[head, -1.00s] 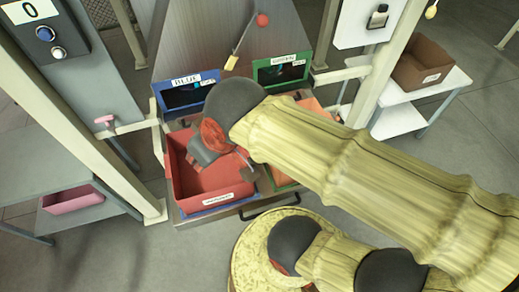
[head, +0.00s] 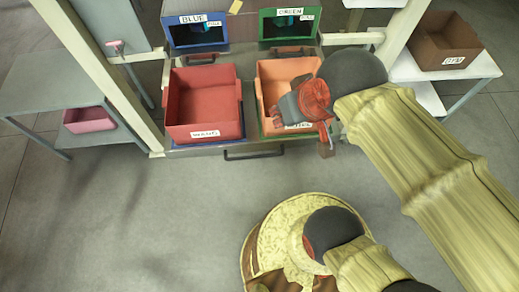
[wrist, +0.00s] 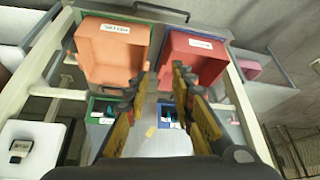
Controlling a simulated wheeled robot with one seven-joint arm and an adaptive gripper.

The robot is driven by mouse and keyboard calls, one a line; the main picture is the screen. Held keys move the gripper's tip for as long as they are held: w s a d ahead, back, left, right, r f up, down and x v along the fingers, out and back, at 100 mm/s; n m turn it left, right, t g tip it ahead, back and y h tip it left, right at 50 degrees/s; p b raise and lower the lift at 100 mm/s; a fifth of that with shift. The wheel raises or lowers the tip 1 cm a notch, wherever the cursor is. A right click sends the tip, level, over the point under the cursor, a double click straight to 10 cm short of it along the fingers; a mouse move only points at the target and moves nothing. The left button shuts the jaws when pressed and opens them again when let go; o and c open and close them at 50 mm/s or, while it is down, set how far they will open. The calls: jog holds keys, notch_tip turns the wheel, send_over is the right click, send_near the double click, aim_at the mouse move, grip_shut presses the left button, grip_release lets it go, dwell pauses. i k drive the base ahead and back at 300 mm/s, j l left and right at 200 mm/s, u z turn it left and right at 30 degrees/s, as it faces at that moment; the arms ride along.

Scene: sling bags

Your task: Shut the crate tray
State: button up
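The crate tray (head: 205,151) is pulled out toward me, with a dark bar handle (head: 254,153) on its front edge. The handle also shows at the top of the wrist view (wrist: 160,10). A red crate (head: 203,84) sits on the tray's left side and an orange crate (head: 270,80) on its right side. Both crates look empty. My gripper (head: 292,106) is over the orange crate's front right part, short of the handle. In the wrist view, my gripper's two fingers (wrist: 160,78) are spread apart with nothing between them.
Behind the tray are a blue-framed opening (head: 197,35) and a green-framed opening (head: 288,26). Pale posts (head: 100,75) flank the tray. A brown box (head: 444,40) stands on a white shelf at right, and a pink bin (head: 90,119) at left. The floor before the tray is clear.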

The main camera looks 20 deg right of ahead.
aim_at(253, 139)
jog(key=i+j+z, duration=0.15)
jog(key=z, duration=0.25)
jog(key=i+j+z, duration=0.1)
jog(key=j+z, duration=0.65)
jog(key=i+l, duration=0.05)
